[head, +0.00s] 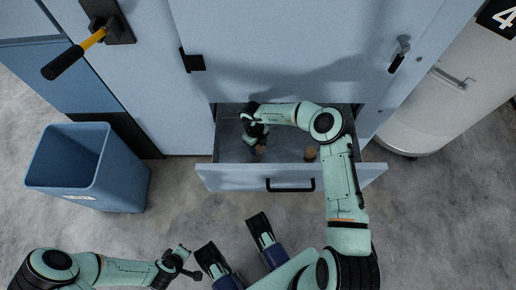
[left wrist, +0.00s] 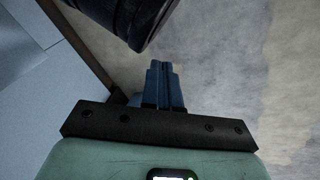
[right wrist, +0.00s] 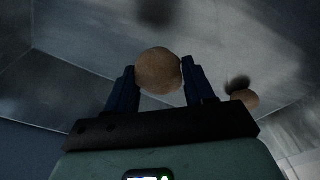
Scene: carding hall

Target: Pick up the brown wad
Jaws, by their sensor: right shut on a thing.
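A round brown wad (right wrist: 159,71) sits between the two fingers of my right gripper (right wrist: 160,88) in the right wrist view, touched on both sides. In the head view my right gripper (head: 256,143) is down inside the open drawer, at its left part, and the held wad (head: 260,150) shows only in part below it. A second brown round wad (head: 310,152) lies in the drawer to the right; it also shows in the right wrist view (right wrist: 247,99). My left gripper (left wrist: 163,86) has its fingers together with nothing between them, low over the floor.
The drawer (head: 228,178) stands pulled out of a pale blue cabinet, its front wall and dark handle (head: 291,185) towards me. A blue bin (head: 120,180) stands on the floor at left. A white rounded machine (head: 430,115) is at right. Dark blurred patches show inside the drawer.

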